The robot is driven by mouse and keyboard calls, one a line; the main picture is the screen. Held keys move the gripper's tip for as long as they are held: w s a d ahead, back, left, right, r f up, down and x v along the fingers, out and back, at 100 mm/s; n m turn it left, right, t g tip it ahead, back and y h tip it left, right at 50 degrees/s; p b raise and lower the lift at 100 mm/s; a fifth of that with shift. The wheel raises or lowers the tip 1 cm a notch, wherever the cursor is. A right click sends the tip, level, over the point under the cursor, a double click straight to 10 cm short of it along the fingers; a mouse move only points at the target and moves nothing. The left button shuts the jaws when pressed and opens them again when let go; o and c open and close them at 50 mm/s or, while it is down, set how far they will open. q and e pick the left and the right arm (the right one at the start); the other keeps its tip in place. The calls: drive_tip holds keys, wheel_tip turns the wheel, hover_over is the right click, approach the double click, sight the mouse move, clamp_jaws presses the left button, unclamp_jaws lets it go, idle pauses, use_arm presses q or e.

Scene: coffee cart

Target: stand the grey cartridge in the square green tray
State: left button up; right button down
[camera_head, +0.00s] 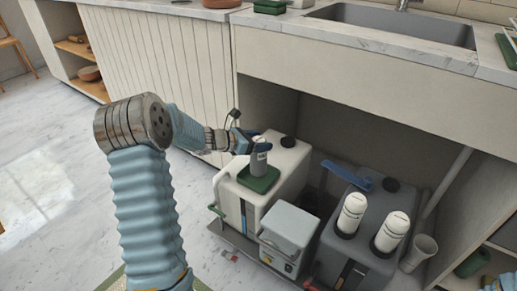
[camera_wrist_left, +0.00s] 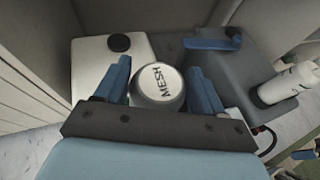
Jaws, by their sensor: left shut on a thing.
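The grey cartridge (camera_head: 259,162) is upright at the square green tray (camera_head: 249,183), which sits on top of the white tank. My left gripper (camera_head: 259,143) is shut around the cartridge's upper part. In the left wrist view the cartridge's round cap (camera_wrist_left: 158,84), marked MESH, shows between the two blue fingers of the left gripper (camera_wrist_left: 159,88). The cartridge's base appears within the tray's outline, but I cannot tell whether it touches the floor of the tray. The tray is hidden in the left wrist view.
The white tank (camera_head: 291,158) has a black cap. To its right are a grey box (camera_head: 290,228) and a dark grey tank (camera_head: 340,250) bearing two white cartridges (camera_head: 351,213) and a blue handle (camera_head: 347,175). The counter (camera_head: 350,50) overhangs behind.

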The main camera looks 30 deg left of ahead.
use_arm(q)
wheel_tip(320, 180, down, 3)
drive_tip(key=shift+f+b, duration=0.15)
drive_tip(key=shift+b, duration=0.2)
drive_tip(key=o, duration=1.3)
drive_tip(key=shift+f, duration=0.1)
drive_tip(key=shift+c, duration=0.2)
drive_tip(key=o, duration=0.4)
drive_tip(key=shift+o, duration=0.2)
drive_tip(key=v, duration=1.2)
drive_tip(key=shift+r+p, duration=0.3)
drive_tip(key=shift+p, duration=0.05)
